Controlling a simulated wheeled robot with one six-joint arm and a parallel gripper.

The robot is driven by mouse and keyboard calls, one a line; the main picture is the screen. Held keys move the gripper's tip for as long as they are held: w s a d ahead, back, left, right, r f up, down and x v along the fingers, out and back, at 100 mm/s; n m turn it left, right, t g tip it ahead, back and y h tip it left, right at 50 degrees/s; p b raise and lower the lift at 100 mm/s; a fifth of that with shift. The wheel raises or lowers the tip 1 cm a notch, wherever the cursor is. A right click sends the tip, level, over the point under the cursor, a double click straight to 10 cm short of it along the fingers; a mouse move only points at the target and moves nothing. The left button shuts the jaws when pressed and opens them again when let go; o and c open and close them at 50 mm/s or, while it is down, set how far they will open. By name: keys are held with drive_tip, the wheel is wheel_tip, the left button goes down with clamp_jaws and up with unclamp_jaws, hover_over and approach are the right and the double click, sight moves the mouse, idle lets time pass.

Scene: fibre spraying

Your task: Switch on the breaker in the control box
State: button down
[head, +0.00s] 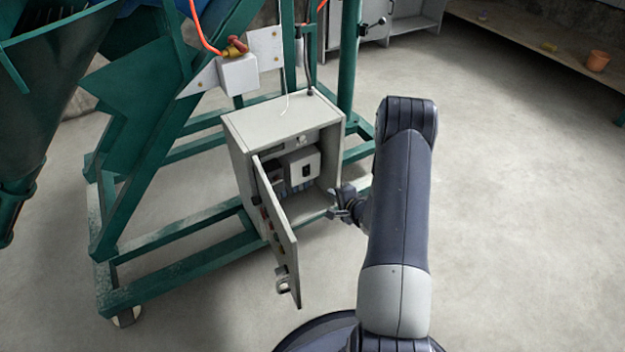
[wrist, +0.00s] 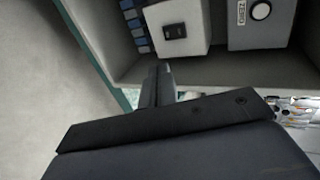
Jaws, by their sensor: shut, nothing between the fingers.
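The control box (head: 268,122) is a light grey metal cabinet on the green frame. Its door (head: 277,228) stands open, swung out toward me. Inside, a white unit (head: 302,164) carries a small black breaker switch, which also shows in the wrist view as a black switch (wrist: 175,31). Whether the switch is on or off is too small to tell. My gripper (head: 338,203) is at the right side of the box opening. In the wrist view my gripper (wrist: 165,70) has its fingers together and empty, just below the white unit and apart from the switch.
The green machine frame (head: 180,235) stands around and below the box. A white junction box (head: 238,74) with a red and yellow knob sits above left. A shelf (head: 540,35) with an orange pot (head: 598,61) is at the back right. The floor on the right is clear.

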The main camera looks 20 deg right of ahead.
drive_tip(key=shift+w+f, duration=0.1)
drive_tip(key=b, duration=0.5)
approach(308, 176)
drive_tip(key=x, duration=0.5)
drive_tip(key=shift+w+a+f, duration=0.15)
drive_tip(key=shift+w+f, duration=0.05)
drive_tip(key=shift+w, duration=0.5)
